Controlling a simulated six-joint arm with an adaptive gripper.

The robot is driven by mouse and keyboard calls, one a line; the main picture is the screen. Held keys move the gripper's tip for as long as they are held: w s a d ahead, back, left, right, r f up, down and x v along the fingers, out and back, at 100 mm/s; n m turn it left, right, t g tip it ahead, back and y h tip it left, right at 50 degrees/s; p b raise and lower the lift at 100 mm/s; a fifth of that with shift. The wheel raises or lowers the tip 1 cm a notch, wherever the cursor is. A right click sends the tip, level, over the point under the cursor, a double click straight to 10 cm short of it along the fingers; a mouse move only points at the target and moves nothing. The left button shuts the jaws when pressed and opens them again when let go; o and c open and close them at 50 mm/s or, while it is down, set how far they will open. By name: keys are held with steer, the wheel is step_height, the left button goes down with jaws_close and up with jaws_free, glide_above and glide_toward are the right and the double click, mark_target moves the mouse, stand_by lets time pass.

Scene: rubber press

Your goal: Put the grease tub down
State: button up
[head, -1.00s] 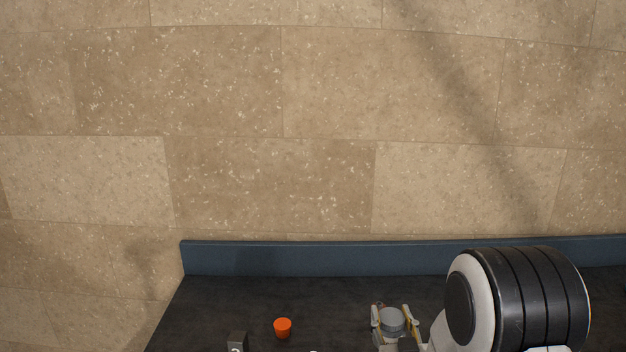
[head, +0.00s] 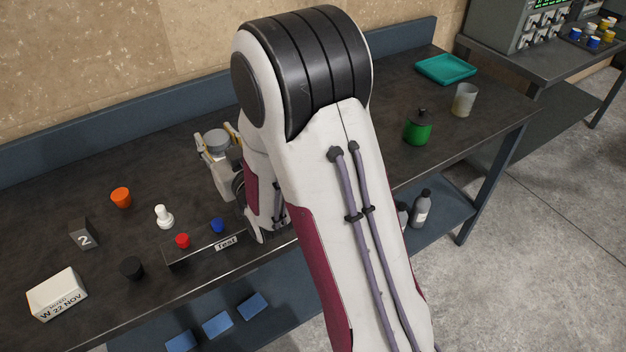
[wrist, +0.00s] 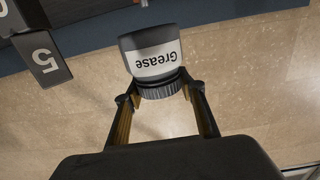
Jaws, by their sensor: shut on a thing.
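The grease tub (wrist: 150,50) is a dark tub with a white "Grease" label and a ribbed grey lid. In the wrist view its label reads upside down. My gripper (wrist: 160,88) is shut on it, one finger on each side at the lid. In the head view the grey tub (head: 217,141) shows between the fingers, left of my arm over the back part of the dark bench (head: 80,190). I cannot tell whether its base touches the bench. My arm hides the bench to its right.
An orange cup (head: 121,198), a white piece (head: 164,217) and a "2" block (head: 84,234) stand left of my gripper. A "Test" rack (head: 195,249) with red and blue caps is in front. A green pot (head: 418,128), beaker (head: 464,100) and teal tray (head: 446,69) stand right.

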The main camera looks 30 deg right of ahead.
step_height(320, 180, up, 5)
steer(key=shift+d+r, duration=0.1)
steer(key=shift+d, duration=0.7)
steer(key=s+d+n+y, duration=0.1)
steer(key=s+d+y, duration=0.1)
steer(key=s+d, duration=0.5)
steer(key=s+d+n+y, duration=0.1)
steer(key=s+d, duration=0.1)
steer(key=d, duration=1)
steer(key=shift+s+a+f, duration=0.1)
steer(key=shift+a+f, duration=0.05)
steer(key=shift+f, duration=1.2)
steer(key=shift+s+a+f, duration=0.1)
steer(key=shift+a+f, duration=0.05)
steer(key=shift+f, duration=1.15)
steer(key=shift+f, duration=0.1)
steer(key=shift+f, duration=2.8)
steer(key=shift+f, duration=1.9)
